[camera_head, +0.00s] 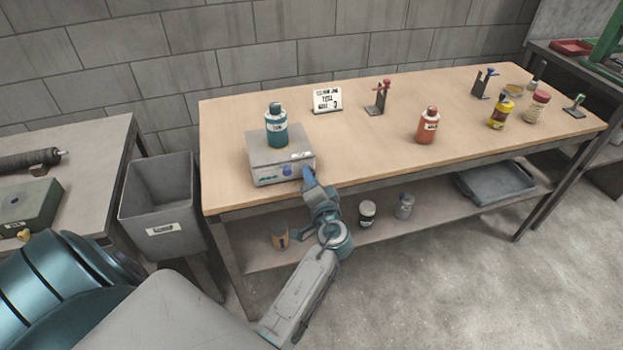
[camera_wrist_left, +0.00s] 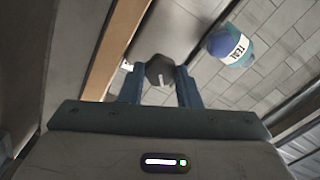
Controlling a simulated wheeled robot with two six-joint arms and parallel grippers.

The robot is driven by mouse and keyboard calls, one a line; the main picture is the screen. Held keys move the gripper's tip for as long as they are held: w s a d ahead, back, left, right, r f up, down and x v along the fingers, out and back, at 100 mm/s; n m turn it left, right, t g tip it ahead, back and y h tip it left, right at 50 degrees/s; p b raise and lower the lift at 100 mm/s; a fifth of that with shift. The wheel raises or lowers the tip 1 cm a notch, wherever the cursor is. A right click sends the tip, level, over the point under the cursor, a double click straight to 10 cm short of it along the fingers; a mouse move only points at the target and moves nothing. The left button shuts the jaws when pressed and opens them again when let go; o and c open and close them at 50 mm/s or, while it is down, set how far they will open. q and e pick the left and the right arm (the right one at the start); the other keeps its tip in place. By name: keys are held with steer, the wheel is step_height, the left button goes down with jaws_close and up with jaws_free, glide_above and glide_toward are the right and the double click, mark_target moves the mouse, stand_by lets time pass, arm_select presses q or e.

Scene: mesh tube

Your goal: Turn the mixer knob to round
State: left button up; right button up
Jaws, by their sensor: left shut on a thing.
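The mixer (camera_head: 262,158) is a grey box near the left end of the wooden table, with a teal bottle (camera_head: 276,130) standing on top. My left gripper (camera_head: 308,174) is at the right part of the mixer's front. In the left wrist view the gripper (camera_wrist_left: 159,88) is shut on a dark, faceted knob (camera_wrist_left: 160,69), with one finger on each side. The knob has a small light mark on its face. In the head view the gripper seems to hide the knob. The teal bottle also shows in the wrist view (camera_wrist_left: 228,44). My right gripper is not in view.
A sign (camera_head: 328,99), an orange bottle (camera_head: 428,125) and a yellow bottle (camera_head: 501,112) stand on the wooden table (camera_head: 370,150). A grey bin (camera_head: 160,205) is left of it. Cans and a grey tray (camera_head: 495,180) sit on the lower shelf. The table's middle is mostly clear.

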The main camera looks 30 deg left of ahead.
arm_select(q)
steer(key=shift+r+m+p, duration=0.1)
steer(key=shift+m+p, duration=7.7)
steer(key=shift+m, duration=6)
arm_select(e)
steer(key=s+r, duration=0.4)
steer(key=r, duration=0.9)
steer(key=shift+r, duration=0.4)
arm_select(q)
steer(key=o, duration=1)
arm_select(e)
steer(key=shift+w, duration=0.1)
